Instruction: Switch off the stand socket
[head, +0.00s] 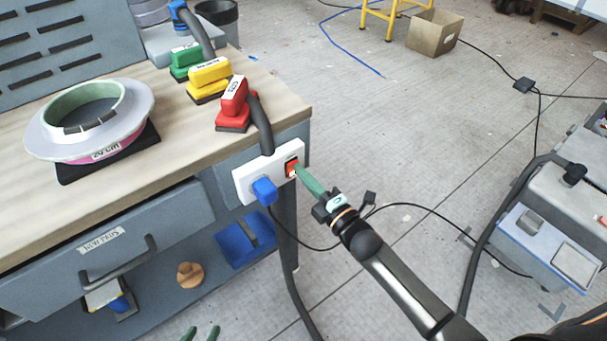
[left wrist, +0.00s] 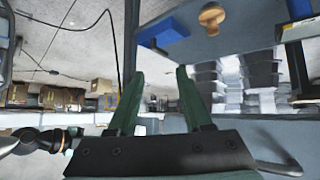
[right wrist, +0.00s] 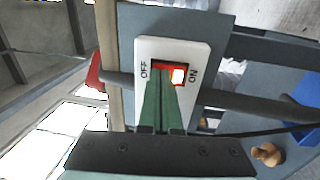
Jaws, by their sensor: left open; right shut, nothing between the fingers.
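The stand socket (head: 243,184) is a white plate on the bench's right front corner, with a blue plug (head: 264,190) and a red rocker switch (head: 291,164). In the right wrist view the socket plate (right wrist: 192,50) reads OFF at left and ON at right. The red switch (right wrist: 186,67) has a bright patch towards ON. My right gripper (head: 299,171) is shut and empty, its green fingertips (right wrist: 159,74) over the OFF side; contact is unclear. My left gripper (head: 201,333) is open and empty, low before the bench; its fingers show in the left wrist view (left wrist: 160,72).
Red (head: 235,98), yellow (head: 208,78) and green (head: 186,60) sanding blocks stand on the bench. A ring mould (head: 138,92) sits at left. A dark hose (head: 262,125) passes behind the socket. A grey machine (head: 550,250) stands at right. Cables cross the floor.

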